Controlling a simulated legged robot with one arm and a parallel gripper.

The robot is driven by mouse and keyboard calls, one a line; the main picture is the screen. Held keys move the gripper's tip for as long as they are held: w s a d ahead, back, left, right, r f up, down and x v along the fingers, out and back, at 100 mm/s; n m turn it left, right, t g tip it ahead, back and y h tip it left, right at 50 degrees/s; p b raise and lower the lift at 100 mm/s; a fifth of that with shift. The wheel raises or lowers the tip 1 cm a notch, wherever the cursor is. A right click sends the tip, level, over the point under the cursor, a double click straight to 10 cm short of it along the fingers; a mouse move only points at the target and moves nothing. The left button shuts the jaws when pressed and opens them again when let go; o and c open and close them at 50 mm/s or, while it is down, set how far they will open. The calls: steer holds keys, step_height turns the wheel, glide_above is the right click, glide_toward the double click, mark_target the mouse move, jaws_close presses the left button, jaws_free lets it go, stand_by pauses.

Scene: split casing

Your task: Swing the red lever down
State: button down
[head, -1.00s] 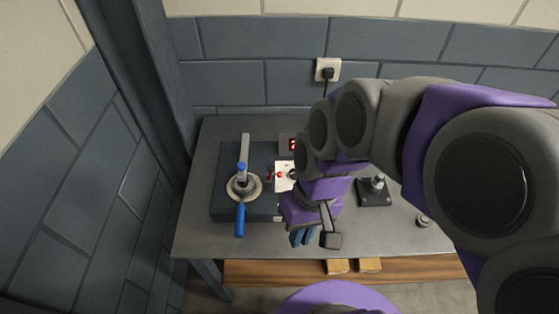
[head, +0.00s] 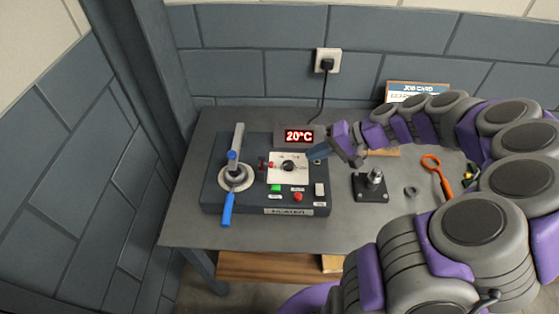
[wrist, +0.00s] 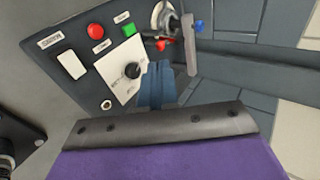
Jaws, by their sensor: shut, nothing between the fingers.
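The red lever (head: 267,164) is a small red part on the heater's top, left of the white dial plate (head: 289,167) with its black knob. In the wrist view the red lever (wrist: 161,44) shows beyond the fingertips, near the round metal fitting. The heater (head: 250,201) is a dark box at the left of the table. My gripper (head: 312,154) is at the right of the dial plate, its blue fingers pointing left. In the wrist view my gripper (wrist: 158,70) is shut and empty, apart from the red lever.
A 20°C display (head: 299,136) is behind the dial. Green (head: 276,187) and red (head: 298,197) buttons sit in front. A black post base (head: 370,187) and orange-handled tool (head: 438,175) lie to the right.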

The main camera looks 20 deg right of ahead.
steer(key=d+f, duration=0.1)
steer(key=d, duration=0.1)
steer(key=b, duration=0.3)
glide_toward(264, 163)
step_height(264, 163, down, 3)
steer(key=a, duration=0.3)
steer(key=shift+w+a+m+t, duration=0.3)
steer(key=shift+w+a, duration=0.2)
steer(key=shift+a, duration=0.05)
steer(key=shift+r, duration=0.15)
